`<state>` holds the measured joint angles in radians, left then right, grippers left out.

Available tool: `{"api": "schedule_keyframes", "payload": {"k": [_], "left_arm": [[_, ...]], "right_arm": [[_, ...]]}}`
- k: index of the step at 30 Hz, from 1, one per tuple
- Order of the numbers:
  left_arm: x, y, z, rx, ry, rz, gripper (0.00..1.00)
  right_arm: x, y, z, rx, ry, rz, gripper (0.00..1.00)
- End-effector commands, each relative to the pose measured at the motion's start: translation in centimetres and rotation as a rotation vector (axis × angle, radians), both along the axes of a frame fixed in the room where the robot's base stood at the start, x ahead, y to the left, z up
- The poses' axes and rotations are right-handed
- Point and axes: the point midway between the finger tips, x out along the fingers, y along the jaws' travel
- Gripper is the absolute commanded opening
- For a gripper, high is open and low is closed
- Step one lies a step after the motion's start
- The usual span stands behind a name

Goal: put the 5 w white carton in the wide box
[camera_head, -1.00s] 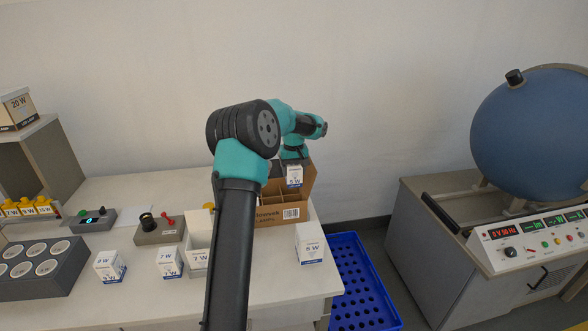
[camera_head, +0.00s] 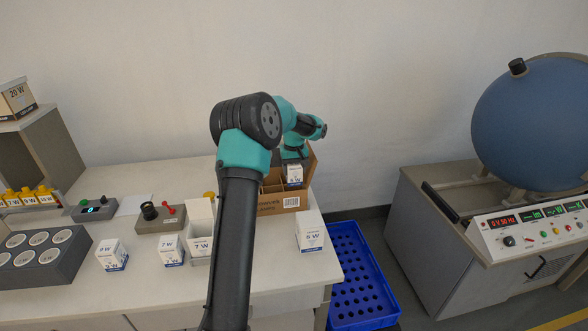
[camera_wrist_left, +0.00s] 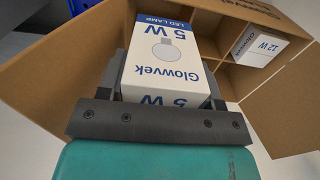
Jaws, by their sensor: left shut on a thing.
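The 5 W white carton (camera_wrist_left: 167,58) with a blue band is between the fingers of my left gripper (camera_wrist_left: 155,95), which is shut on it. In the left wrist view the carton is at the opening of the wide cardboard box (camera_wrist_left: 50,75), over its divided compartments. In the head view the carton (camera_head: 294,174) shows just under my left gripper (camera_head: 294,160), partly inside the box (camera_head: 283,203). How deep its lower end reaches is hidden. A 12 W carton (camera_wrist_left: 258,48) stands in another compartment. My right gripper is not in view.
White cartons stand along the bench: one at the right corner (camera_head: 311,233), a 7 W one (camera_head: 171,250) and one further left (camera_head: 111,254). A blue crate (camera_head: 350,265) is right of the bench. A grey socket block (camera_head: 40,258) is at left.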

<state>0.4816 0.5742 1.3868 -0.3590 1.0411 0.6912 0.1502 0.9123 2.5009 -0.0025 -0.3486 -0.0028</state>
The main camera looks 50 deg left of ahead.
Motion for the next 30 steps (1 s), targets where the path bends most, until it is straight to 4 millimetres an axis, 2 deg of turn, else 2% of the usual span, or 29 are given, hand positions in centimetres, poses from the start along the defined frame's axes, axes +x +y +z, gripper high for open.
{"api": "schedule_keyframes", "payload": {"k": [30], "left_arm": [[0.0,0.0,-3.8,0.001,0.001,0.000,0.35]], "right_arm": [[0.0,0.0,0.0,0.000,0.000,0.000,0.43]]}}
